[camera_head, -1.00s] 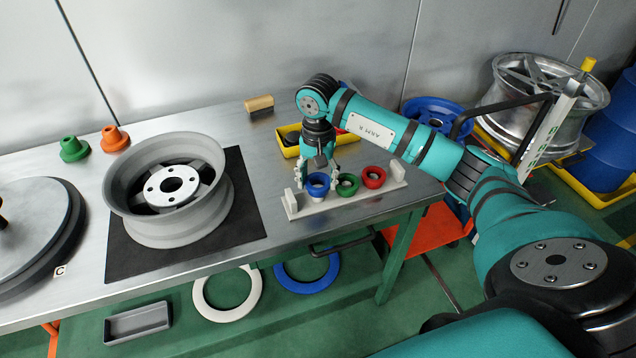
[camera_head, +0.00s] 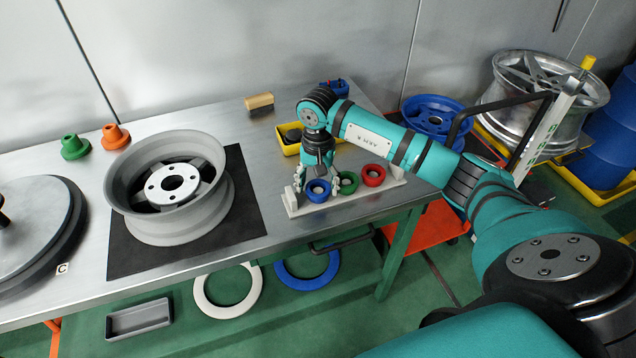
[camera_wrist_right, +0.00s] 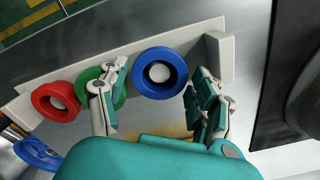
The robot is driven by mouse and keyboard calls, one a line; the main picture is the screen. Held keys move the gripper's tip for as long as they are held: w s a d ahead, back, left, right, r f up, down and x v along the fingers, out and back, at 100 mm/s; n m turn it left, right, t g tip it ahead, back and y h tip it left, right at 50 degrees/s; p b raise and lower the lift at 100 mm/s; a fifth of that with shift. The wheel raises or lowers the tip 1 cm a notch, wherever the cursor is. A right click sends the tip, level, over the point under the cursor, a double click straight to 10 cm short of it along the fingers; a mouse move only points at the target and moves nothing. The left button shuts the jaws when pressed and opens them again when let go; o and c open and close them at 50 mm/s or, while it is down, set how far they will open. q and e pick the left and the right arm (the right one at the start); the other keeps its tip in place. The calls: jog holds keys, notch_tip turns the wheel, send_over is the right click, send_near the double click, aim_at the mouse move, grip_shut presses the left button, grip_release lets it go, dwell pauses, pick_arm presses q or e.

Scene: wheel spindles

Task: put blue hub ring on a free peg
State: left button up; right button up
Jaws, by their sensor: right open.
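The blue hub ring (camera_head: 318,191) sits at the left end of a pale rack (camera_head: 293,212) on the metal bench, beside the green ring (camera_head: 348,184) and the red ring (camera_head: 373,176). My right gripper (camera_head: 317,182) is open over the blue ring. In the right wrist view its fingers (camera_wrist_right: 158,82) stand on either side of the blue ring (camera_wrist_right: 173,88), and the left finger overlaps the green ring (camera_wrist_right: 119,99). A light round centre shows inside the blue ring. I cannot tell whether the fingers touch it. My left gripper is out of view.
A grey wheel (camera_head: 218,195) lies on a black mat (camera_head: 250,225) left of the rack. A yellow tray (camera_head: 287,148) stands behind my right gripper. Green (camera_head: 73,148) and orange (camera_head: 114,138) flanged cones stand at the back left. Bare bench lies between mat and rack.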

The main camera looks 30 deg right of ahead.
notch_tip(320, 180, up, 12)
jog(key=b, duration=0.2)
dwell(0.5)
